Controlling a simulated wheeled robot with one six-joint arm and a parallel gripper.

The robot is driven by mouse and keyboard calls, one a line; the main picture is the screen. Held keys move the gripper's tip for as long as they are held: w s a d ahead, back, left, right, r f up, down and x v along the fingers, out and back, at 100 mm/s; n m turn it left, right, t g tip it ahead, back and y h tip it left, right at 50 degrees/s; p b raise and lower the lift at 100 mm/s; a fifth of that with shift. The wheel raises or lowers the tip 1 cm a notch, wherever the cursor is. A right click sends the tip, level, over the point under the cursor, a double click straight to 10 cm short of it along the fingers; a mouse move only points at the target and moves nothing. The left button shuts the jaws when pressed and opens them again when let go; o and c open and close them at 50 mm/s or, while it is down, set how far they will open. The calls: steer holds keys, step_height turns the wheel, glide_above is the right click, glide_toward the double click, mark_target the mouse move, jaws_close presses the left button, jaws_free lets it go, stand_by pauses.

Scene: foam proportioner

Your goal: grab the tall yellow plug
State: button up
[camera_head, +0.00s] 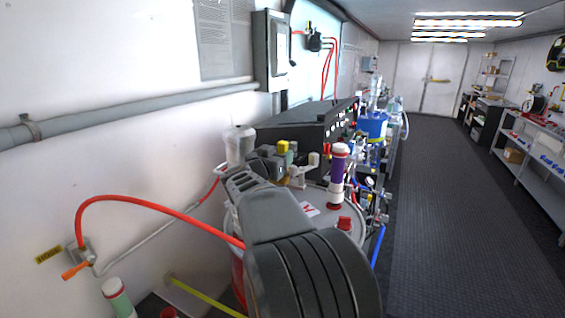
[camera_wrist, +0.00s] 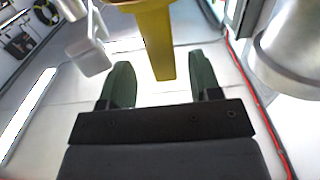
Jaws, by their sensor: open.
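The yellow plug (camera_wrist: 153,38) is large in the wrist view. It enters from the top edge and its narrow lower end reaches in between the two green fingers of my gripper (camera_wrist: 162,68). A gap shows on both sides, and the fingers are apart and empty. In the head view a small yellow block (camera_head: 283,147), apparently the plug's top, shows just beyond my grey arm. My arm hides much of what lies below it, and the fingers are not clear there.
A metal cylinder (camera_wrist: 292,50) stands close on the right in the wrist view, and a pale handle-like part (camera_wrist: 90,55) on the left. In the head view a purple-and-white bottle (camera_head: 338,165) stands right of the plug. A red hose (camera_head: 140,200) arches at left. The right aisle (camera_head: 440,200) is clear.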

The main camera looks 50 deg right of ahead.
mark_target(286, 150)
steer(key=shift+p+x, duration=0.65)
steer(key=shift+x, duration=2)
steer(key=c, duration=1)
